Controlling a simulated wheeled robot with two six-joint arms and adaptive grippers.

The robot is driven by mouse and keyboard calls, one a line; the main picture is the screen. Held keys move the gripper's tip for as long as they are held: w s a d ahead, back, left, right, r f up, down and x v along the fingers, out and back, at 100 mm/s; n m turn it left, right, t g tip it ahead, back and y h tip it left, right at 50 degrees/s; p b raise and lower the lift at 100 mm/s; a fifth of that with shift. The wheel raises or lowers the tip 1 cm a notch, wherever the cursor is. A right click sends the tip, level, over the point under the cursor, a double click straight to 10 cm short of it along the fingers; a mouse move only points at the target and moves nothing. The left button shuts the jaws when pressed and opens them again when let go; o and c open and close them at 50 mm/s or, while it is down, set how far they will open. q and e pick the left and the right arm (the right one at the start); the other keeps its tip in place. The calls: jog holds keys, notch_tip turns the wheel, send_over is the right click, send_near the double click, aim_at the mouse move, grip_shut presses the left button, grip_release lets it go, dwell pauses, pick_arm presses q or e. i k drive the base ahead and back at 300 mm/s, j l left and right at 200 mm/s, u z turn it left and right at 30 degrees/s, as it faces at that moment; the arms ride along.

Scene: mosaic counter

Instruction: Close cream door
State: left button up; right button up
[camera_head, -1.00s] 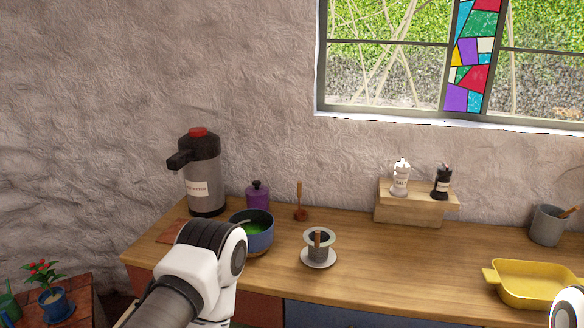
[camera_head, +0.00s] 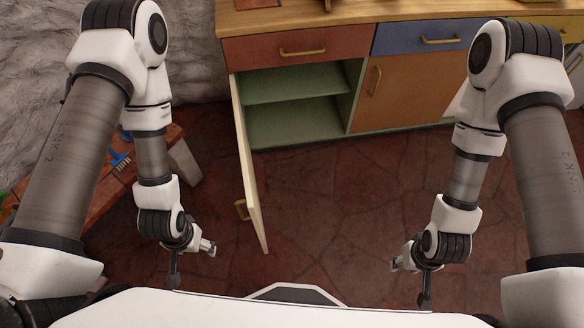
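The cream door (camera_head: 251,165) stands wide open, swung out toward me from the left side of the green-lined cabinet (camera_head: 295,105). My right gripper (camera_head: 409,279) is low and well to the right of the door. Both grippers look empty, but they are small and seen at an angle, so their finger opening is unclear.
Above the open cabinet is a red drawer (camera_head: 300,45); a blue drawer (camera_head: 425,36) and a shut orange door (camera_head: 391,88) are to the right. A low wooden bench (camera_head: 100,205) stands at the left. The stone floor (camera_head: 330,205) between my arms is clear.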

aim_at(252, 200)
jog(key=k+j, duration=0.15)
jog(key=j, duration=0.25)
jog(key=k+j, duration=0.1)
jog(key=j, duration=0.3)
jog(key=k+j, duration=0.15)
jog(key=j, duration=0.3)
